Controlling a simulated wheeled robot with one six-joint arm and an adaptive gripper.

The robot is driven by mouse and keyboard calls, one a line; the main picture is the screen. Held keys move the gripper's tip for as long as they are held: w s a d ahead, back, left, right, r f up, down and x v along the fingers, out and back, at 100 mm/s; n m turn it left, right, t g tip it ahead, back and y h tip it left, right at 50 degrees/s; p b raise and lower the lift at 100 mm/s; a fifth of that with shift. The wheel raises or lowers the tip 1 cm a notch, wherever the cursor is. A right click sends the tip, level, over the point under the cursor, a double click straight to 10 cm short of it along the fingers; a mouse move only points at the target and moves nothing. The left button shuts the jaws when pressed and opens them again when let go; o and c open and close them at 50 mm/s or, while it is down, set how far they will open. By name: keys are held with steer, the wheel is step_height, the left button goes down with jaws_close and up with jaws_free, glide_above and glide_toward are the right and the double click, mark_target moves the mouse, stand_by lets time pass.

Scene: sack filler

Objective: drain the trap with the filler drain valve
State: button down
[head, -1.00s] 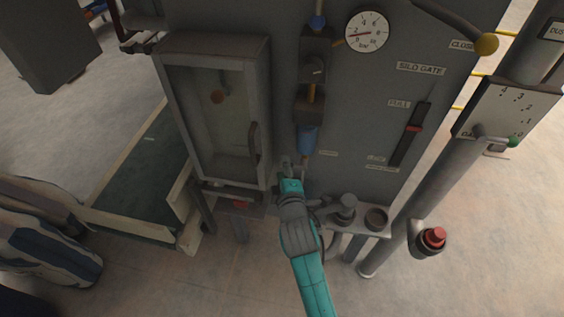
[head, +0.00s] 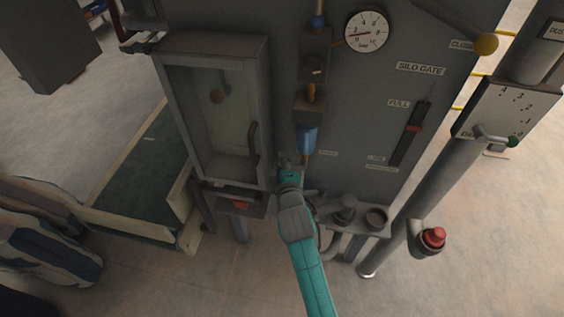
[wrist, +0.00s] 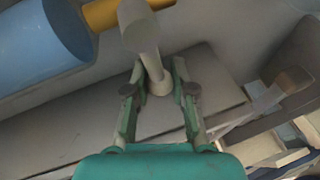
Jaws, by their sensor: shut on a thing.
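The trap is a blue bowl (head: 307,140) under the grey fittings on the front of the filler cabinet; its blue side also shows in the wrist view (wrist: 40,45). A brass-coloured stub (head: 306,160) hangs below it, seen large in the wrist view (wrist: 105,12). A pale grey lever with a rounded end, which I take as the drain valve (wrist: 141,35), stands beside the stub. My gripper (head: 289,160) is just below and left of the bowl. In the wrist view its fingers (wrist: 158,92) are closed around the lever's shaft. The grip is too small to make out in the head view.
A glazed door (head: 222,110) with a handle is left of the trap. A pressure gauge (head: 366,32) is above right. A small shelf (head: 352,226) with a knob and cup stands right of my arm, near a post with a red button (head: 434,237).

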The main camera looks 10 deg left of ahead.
steer(key=shift+f, duration=0.1)
steer(key=f+n, duration=0.1)
steer(key=f+n+g+h, duration=0.1)
steer(key=n, duration=0.1)
steer(key=shift+d+h, duration=0.15)
steer(key=shift+h, duration=0.15)
steer(key=d+f+n+h, duration=0.1)
steer(key=n, duration=0.1)
steer(key=d+f+n+h, duration=0.1)
steer(key=f+n+h, duration=0.1)
steer(key=n+h, duration=0.1)
steer(key=shift+d+n, duration=0.3)
steer(key=shift+d, duration=0.1)
steer(key=shift+d+f+n+h, duration=0.2)
steer(key=shift+d+n+h, duration=0.35)
steer(key=shift+n, duration=0.15)
steer(key=shift+d+f+n+h, duration=0.2)
steer(key=shift+d+n+h, duration=0.35)
steer(key=shift+n, duration=0.15)
steer(key=shift+s, duration=0.1)
steer(key=c, duration=0.9)
jaws_free()
steer(key=shift+d, duration=0.1)
steer(key=shift+c, duration=0.2)
